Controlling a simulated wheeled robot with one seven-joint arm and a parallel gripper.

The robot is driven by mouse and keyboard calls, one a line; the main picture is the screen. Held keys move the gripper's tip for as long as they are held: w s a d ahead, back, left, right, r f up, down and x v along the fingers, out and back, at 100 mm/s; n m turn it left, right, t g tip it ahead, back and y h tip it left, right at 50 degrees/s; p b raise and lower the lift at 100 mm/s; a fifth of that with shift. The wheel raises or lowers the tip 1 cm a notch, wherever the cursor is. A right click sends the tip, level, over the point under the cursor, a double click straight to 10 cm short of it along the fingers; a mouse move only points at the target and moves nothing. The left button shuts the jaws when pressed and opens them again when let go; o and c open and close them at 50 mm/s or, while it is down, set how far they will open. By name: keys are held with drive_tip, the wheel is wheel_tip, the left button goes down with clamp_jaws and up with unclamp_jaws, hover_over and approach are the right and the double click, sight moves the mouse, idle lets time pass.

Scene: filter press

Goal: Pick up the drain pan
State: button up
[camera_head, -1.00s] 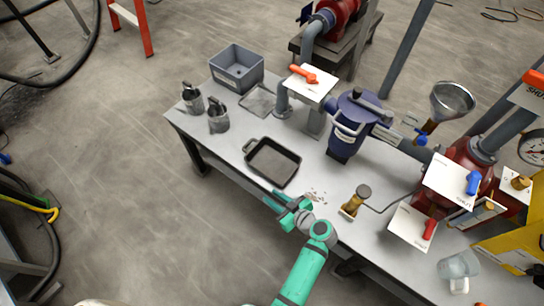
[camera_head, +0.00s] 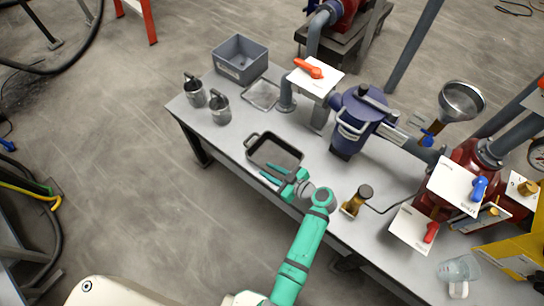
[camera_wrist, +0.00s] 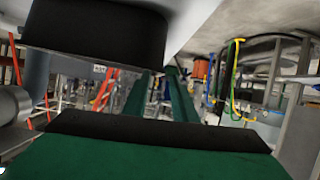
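The drain pan (camera_head: 287,150) is a black rectangular tray with a loop handle at its left end. It lies on the grey workbench near the front edge. My teal gripper (camera_head: 265,170) is at the pan's near side, and its fingers overlap the pan's near edge in the head view. In the wrist view the two green fingers (camera_wrist: 158,85) stand apart with nothing seen between them. A dark block, apparently the pan's side (camera_wrist: 95,30), fills the upper left there. Whether a finger touches the pan I cannot tell.
The workbench (camera_head: 225,142) holds two metal cups (camera_head: 220,108), a grey bin (camera_head: 240,60) and a flat mesh tray (camera_head: 262,94) left of the blue filter housing (camera_head: 356,118). A brass fitting (camera_head: 355,202) stands right of my gripper. A clear jug (camera_head: 458,270) is farther right.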

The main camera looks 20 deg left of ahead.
sight(261, 166)
drive_tip(key=shift+x, duration=2.8)
drive_tip(key=shift+w+d, duration=0.1)
drive_tip(key=shift+w, duration=0.1)
clamp_jaws()
